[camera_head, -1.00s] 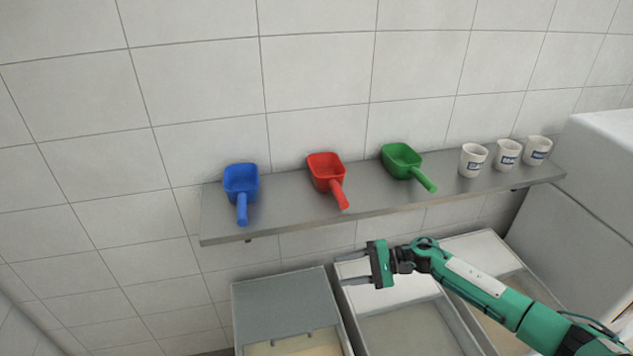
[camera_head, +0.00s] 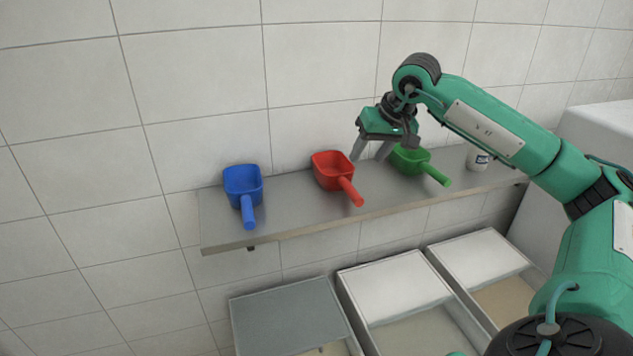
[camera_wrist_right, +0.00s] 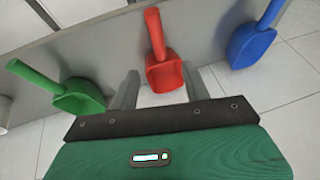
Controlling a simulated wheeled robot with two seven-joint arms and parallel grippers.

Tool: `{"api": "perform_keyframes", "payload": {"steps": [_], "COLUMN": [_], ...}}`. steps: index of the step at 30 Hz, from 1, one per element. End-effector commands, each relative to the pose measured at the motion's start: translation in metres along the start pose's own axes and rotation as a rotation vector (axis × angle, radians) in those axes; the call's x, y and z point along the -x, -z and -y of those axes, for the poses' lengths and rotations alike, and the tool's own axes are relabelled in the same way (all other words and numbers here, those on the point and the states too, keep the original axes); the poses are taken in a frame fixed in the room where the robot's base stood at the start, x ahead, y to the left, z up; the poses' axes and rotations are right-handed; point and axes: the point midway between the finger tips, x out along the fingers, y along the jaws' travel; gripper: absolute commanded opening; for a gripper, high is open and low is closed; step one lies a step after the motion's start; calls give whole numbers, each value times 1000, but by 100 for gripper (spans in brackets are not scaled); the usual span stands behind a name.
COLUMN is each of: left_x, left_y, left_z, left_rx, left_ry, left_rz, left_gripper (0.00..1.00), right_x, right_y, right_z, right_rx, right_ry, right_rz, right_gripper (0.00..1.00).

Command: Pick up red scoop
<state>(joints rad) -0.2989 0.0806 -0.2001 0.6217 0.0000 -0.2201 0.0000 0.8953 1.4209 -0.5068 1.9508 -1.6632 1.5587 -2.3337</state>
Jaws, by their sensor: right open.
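The red scoop (camera_head: 332,170) sits on a grey wall shelf, its handle pointing out over the front edge. My right gripper (camera_head: 370,158) is open and empty, above the shelf between the red scoop and the green scoop (camera_head: 408,160). In the right wrist view, the red scoop (camera_wrist_right: 163,72) lies ahead, between and beyond the two open fingers (camera_wrist_right: 163,92). I see no contact with it. My left gripper is not in view.
A blue scoop (camera_head: 243,185) sits left on the shelf (camera_head: 285,205). A white mug (camera_head: 477,160) shows at the right, partly behind my right arm. Bins with pale lids (camera_head: 385,285) stand below the shelf. The tiled wall is close behind.

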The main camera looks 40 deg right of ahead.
Motion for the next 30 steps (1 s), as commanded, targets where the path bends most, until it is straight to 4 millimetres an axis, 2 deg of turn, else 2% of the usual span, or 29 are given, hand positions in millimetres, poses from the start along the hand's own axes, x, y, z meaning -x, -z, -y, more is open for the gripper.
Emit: {"api": "perform_keyframes", "payload": {"steps": [6,12,20,25,30], "left_x": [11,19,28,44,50], "left_y": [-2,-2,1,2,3], "left_z": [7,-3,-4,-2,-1], "left_rx": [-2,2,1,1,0], "left_ry": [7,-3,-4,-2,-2], "left_rz": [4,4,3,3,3], "left_gripper": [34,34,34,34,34], "right_x": [-38,-71,-88,-109,-130], "right_y": [-1,0,-3,-7,-8], "right_z": [1,1,2,3,3], "right_rx": [0,-1,0,0,-1], "right_ry": [-1,1,2,1,2], "right_rz": [7,5,5,6,4], "right_gripper": [48,48,48,48,48]}}
